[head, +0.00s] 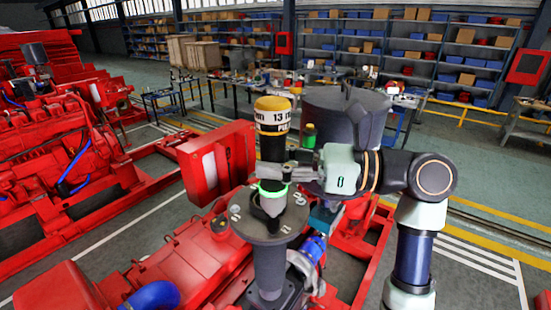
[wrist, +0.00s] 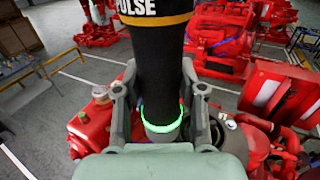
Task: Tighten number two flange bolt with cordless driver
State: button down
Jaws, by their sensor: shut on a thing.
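The cordless driver (head: 273,146) is upright, with a yellow cap, a white label band, a black body and a lit green ring. My gripper (head: 268,172) is shut around its black body from the right. In the wrist view, my gripper's fingers (wrist: 160,92) flank the driver (wrist: 150,55), and the green ring glows just below them. The grey round flange (head: 262,228) lies below the driver, on top of a pipe, with small bolts and pale numbers around its rim. The driver's nose is over the flange's middle in the head view. I cannot tell whether it touches any bolt.
The red pumpset (head: 195,255) fills the area below and around the flange. A red box (head: 218,160) stands close on the left. A large dark cylinder (head: 340,110) stands behind my gripper. Shelves and benches are far back.

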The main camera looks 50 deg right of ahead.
aim_at(276, 137)
jog(key=shift+f, duration=0.4)
dwell(1.0)
jog(key=shift+r, duration=0.1)
jog(key=shift+r+p, duration=1.05)
jog(key=shift+r, duration=1.45)
